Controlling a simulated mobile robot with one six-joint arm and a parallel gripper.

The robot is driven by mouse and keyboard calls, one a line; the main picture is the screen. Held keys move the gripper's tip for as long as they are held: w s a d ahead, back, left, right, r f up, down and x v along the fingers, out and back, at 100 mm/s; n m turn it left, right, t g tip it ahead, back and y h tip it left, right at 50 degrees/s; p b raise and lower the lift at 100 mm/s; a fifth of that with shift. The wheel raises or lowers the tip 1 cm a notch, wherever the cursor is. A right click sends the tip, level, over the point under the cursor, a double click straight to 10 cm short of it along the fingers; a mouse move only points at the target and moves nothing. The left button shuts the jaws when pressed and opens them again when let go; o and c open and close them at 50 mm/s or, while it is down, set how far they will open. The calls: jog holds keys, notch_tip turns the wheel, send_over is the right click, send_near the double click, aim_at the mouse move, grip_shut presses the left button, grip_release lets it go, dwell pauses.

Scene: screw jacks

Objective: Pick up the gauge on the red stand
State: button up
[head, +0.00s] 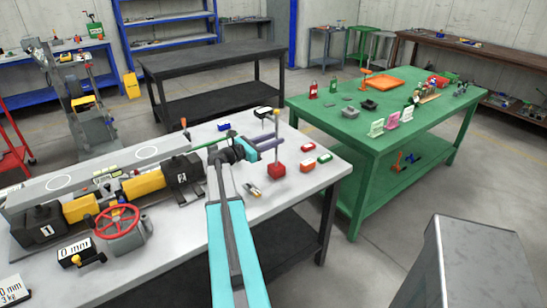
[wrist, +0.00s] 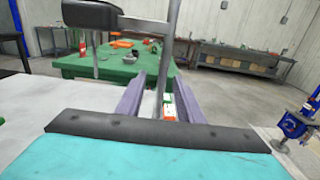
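The stand has a red block base (head: 277,171) and a thin upright post (head: 276,130) with a yellowish knob on top, near the right end of the grey workbench. The gauge (head: 262,112), dark with a pale face edge, sits high on the post's left side. In the wrist view the gauge (wrist: 92,15) shows dark at the upper left, joined by a short arm to the grey post (wrist: 168,60). My gripper (head: 268,145) is at post height, below the gauge. Its purple fingers (wrist: 158,92) are apart, with the post seen between them; contact is not visible.
Small red, orange and green boxes (head: 308,167) lie right of the stand. A blue block (head: 224,126) lies behind my gripper. A machine with yellow and black parts (head: 143,186) fills the bench's left. A green table (head: 345,133) stands behind right, across a floor gap.

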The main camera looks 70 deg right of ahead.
jog(key=shift+s+d, duration=0.1)
jog(key=shift+d, duration=0.05)
jog(key=p+x, duration=0.2)
jog(key=x, duration=0.3)
jog(key=shift+s, duration=0.1)
dwell(0.4)
jog(key=shift+c, duration=0.3)
grip_shut()
dwell(1.3)
jog(key=shift+r, duration=0.2)
